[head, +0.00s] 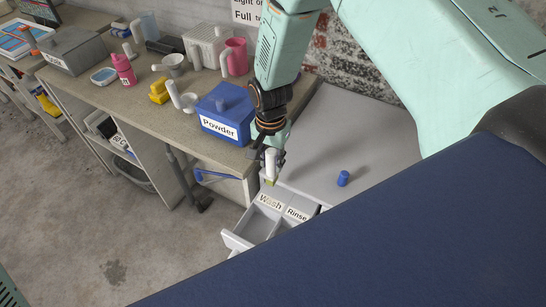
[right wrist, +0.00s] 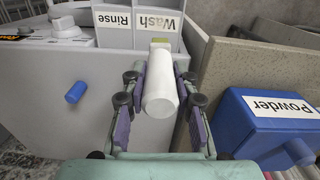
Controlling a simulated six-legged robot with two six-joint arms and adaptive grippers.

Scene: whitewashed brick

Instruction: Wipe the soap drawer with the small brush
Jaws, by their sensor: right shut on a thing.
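The soap drawer (head: 238,241) is pulled out of the grey-white machine, with Wash and Rinse compartments. The drawer also shows at the top of the right wrist view (right wrist: 112,37). My right gripper (head: 272,155) is shut on the small brush (head: 271,166), which has a white handle and a yellowish-green end pointing down. In the right wrist view my right gripper (right wrist: 160,80) has its fingers on both sides of the white handle (right wrist: 160,92). The brush is just above the back of the drawer, by the Wash label; whether it touches is unclear. My left gripper is not seen.
The blue Powder box (head: 226,111) is at the edge of the worktop (head: 110,95), close left of my right gripper. Pink and grey containers stand behind it. Open floor lies in front of the drawer.

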